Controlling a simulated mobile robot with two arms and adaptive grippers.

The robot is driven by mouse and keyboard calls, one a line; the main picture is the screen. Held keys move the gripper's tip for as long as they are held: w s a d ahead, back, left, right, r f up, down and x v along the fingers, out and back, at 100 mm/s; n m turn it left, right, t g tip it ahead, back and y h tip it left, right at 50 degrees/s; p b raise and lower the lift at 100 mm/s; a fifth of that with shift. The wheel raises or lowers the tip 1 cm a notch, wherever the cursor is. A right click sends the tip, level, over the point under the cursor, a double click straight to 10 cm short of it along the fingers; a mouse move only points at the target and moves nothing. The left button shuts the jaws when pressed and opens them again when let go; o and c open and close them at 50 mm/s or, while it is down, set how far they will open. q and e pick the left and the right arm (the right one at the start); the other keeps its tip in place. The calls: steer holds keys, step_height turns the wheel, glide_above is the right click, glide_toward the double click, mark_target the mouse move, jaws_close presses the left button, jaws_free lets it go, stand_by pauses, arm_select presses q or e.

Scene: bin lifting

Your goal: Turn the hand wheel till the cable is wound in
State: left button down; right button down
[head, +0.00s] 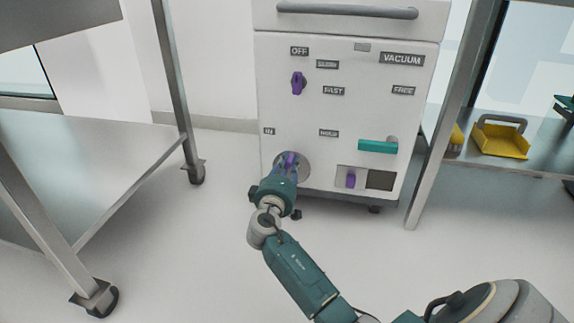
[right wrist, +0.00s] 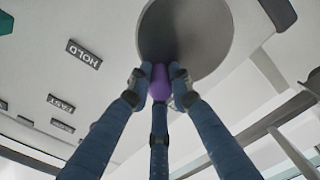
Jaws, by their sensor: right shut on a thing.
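The hand wheel (head: 304,166) is a round grey disc low on the left of the white cabinet's front. In the right wrist view the disc (right wrist: 205,35) fills the top middle, with a purple knob (right wrist: 160,83) standing out from it. My right gripper (head: 288,163) reaches the wheel from the front. In the right wrist view its fingers (right wrist: 160,88) are closed around the purple knob, which is partly hidden by them. No cable can be made out in either view. My left gripper is out of view.
The white cabinet (head: 345,120) also carries a purple dial (head: 298,83), a teal lever (head: 378,146) and a small purple switch (head: 351,181). The floor before the cabinet is clear.

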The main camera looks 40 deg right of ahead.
steer(key=shift+s+f, duration=0.15)
steer(key=c, duration=1.6)
jaws_free()
steer(key=shift+d, duration=0.1)
steer(key=shift+r, duration=0.5)
step_height(320, 180, up, 9)
steer(key=shift+r, duration=0.1)
